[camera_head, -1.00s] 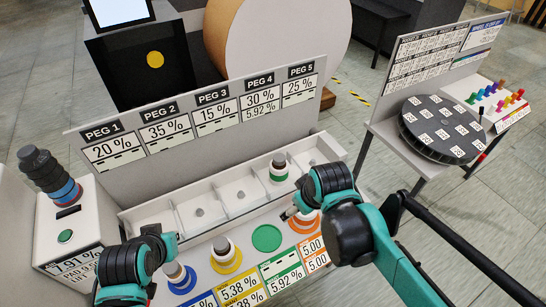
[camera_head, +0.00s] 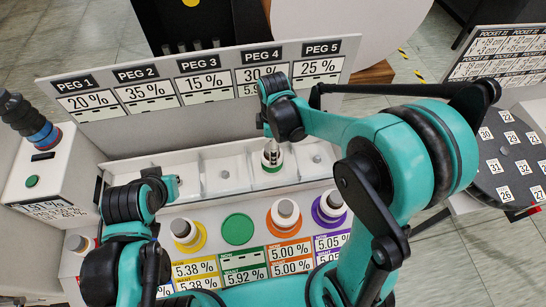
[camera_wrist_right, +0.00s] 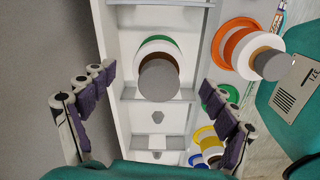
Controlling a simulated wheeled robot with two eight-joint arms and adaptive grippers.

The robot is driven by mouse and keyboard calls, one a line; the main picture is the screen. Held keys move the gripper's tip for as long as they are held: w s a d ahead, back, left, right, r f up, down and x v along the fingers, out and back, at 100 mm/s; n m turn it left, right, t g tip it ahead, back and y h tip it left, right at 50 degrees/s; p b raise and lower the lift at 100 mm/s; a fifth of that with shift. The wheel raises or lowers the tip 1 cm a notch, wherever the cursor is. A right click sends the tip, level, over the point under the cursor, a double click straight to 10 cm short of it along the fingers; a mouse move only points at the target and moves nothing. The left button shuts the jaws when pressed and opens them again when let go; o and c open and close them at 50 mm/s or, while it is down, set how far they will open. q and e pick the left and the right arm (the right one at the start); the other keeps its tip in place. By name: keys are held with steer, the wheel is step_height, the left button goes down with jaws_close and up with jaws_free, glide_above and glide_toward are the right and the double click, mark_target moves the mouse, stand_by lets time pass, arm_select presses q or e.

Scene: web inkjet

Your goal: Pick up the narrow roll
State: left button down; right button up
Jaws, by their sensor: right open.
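A roll with a white body, green rim and grey end (camera_head: 270,163) stands in the tray compartment under the PEG 4 sign. It also shows in the right wrist view (camera_wrist_right: 160,80). My right gripper (camera_head: 272,148) is above this roll, its open fingers to either side of it and apart from it in the wrist view. Other rolls stand in front on yellow (camera_head: 183,230), orange (camera_head: 285,210) and purple (camera_head: 330,206) rings. I cannot tell which roll is called narrow. My left gripper (camera_head: 172,186) is by the tray's left end; its fingers are too small to read.
The white tray (camera_head: 146,162) has dividers and a peg sign board (camera_head: 190,92) behind it. A green disc (camera_head: 238,229) in the front row is bare. A scale box (camera_head: 38,178) is at left. A black numbered wheel (camera_head: 510,165) is at right.

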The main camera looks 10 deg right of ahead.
steer(key=f+b, duration=0.1)
steer(key=f, duration=0.1)
steer(key=f+b, duration=0.1)
steer(key=f, duration=0.3)
steer(key=shift+w+a+f+b, duration=0.1)
steer(key=shift+a+f+b, duration=0.05)
steer(key=shift+a+b, duration=0.25)
steer(key=shift+d, duration=0.1)
steer(key=c, duration=1.5)
steer(key=shift+r, duration=0.2)
steer(key=shift+c, duration=0.2)
steer(key=shift+r+p, duration=0.45)
steer(key=shift+r, duration=0.1)
steer(key=r+p, duration=0.1)
steer(key=r, duration=0.1)
steer(key=s+r+p, duration=0.1)
steer(key=shift+d+r, duration=0.2)
steer(key=shift+r, duration=0.2)
steer(key=s+d+r+p, duration=0.3)
steer(key=s+r, duration=0.3)
steer(key=s, duration=0.4)
steer(key=shift+d+p, duration=0.3)
steer(key=shift+d, duration=0.1)
